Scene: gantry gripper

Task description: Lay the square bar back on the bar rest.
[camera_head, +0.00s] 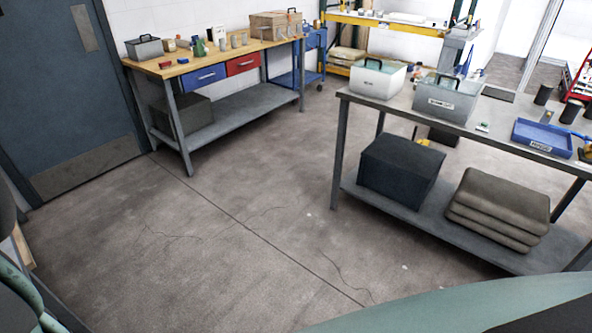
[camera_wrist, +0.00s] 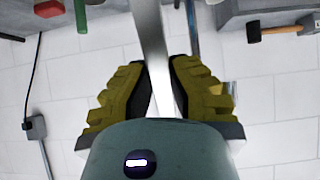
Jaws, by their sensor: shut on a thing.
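In the wrist view, my gripper (camera_wrist: 162,78) is shut on the square bar (camera_wrist: 151,32), a long pale metal bar. The bar runs from the top edge of the picture down between the two yellow-and-black fingers. Its lower part passes behind my wrist housing, so that end is hidden. I cannot make out the bar rest for certain in either view. The head view shows neither my gripper nor the bar.
In the wrist view, a hammer (camera_wrist: 276,31) is at upper right and a dark cable (camera_wrist: 36,75) at left, before a white block wall. The head view shows a wooden-topped bench (camera_head: 215,57), a grey table (camera_head: 395,103) with boxes, and clear floor (camera_head: 240,220) between.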

